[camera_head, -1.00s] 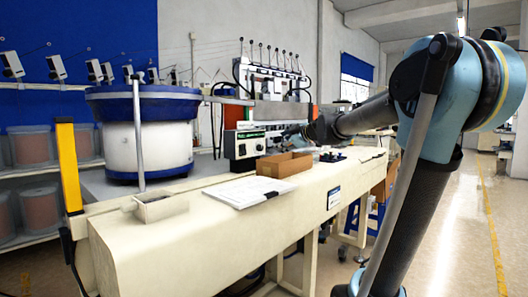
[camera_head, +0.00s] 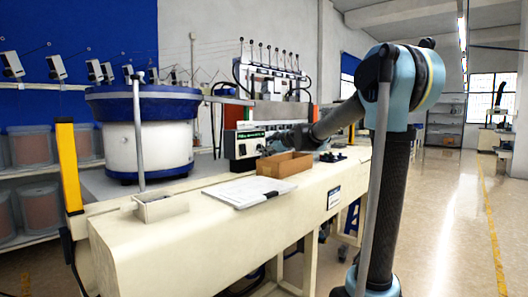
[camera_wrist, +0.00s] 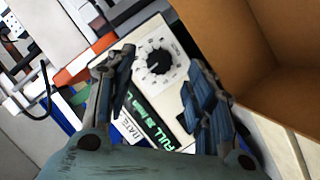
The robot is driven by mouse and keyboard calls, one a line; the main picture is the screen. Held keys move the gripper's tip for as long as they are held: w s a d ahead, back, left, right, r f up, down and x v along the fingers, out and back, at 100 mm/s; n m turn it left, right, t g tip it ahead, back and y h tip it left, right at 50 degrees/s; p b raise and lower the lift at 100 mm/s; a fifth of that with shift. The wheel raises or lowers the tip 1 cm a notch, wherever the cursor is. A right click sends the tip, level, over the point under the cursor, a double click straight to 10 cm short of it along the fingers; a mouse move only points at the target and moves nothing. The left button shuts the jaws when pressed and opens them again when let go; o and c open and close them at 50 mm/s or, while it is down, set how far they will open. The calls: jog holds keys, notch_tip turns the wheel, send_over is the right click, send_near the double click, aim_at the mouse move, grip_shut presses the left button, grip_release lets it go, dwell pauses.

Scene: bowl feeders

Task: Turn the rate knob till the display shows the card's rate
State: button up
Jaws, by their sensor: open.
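The feeder's control box (camera_head: 241,145) stands on the bench, with a dark green strip (camera_head: 250,134) across its front. In the wrist view the black rate knob (camera_wrist: 157,62) sits on a white face with dial marks around it. My gripper (camera_wrist: 160,78) is open, with one finger on each side of the knob; I cannot tell whether either touches it. A green strip with white letters (camera_wrist: 152,126) and a "RATE" label (camera_wrist: 131,128) lie below the knob, partly hidden by the gripper. No display value is readable. In the head view my gripper (camera_head: 270,148) is at the box's front.
An open cardboard box (camera_head: 284,165) stands close to my gripper and fills the upper right of the wrist view. A clipboard with paper (camera_head: 250,190) and a small metal tray (camera_head: 160,207) lie on the bench. The blue-rimmed bowl feeder (camera_head: 140,100) stands at left.

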jog(key=shift+x, duration=2.1)
jog(key=c, duration=1.1)
